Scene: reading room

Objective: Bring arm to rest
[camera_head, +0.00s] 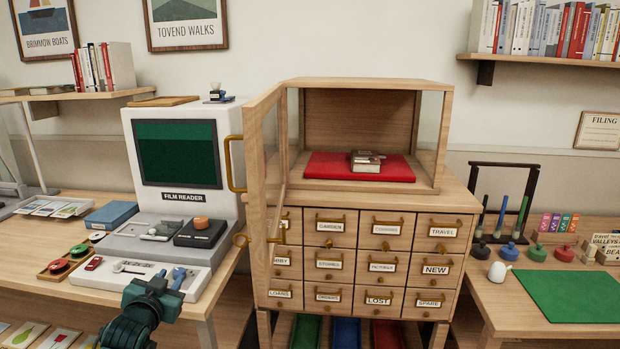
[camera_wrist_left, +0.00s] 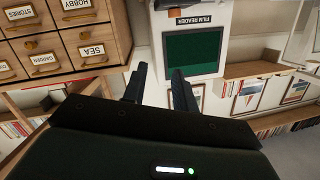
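My left gripper (camera_head: 169,277) is at the lower left of the head view, its dark arm coming up from the bottom edge. It is just in front of the film reader's (camera_head: 176,160) base. In the left wrist view the two dark fingers (camera_wrist_left: 160,74) stand apart with nothing between them, and the film reader (camera_wrist_left: 193,52) shows upside down beyond them. My right arm and gripper are in neither view.
A wooden drawer cabinet (camera_head: 370,243) stands in the middle, topped by a glass case (camera_head: 365,86) with its door (camera_head: 262,180) swung open. Inside, a small object (camera_head: 366,162) lies on a red mat (camera_head: 330,166). The right desk has a green mat (camera_head: 570,296).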

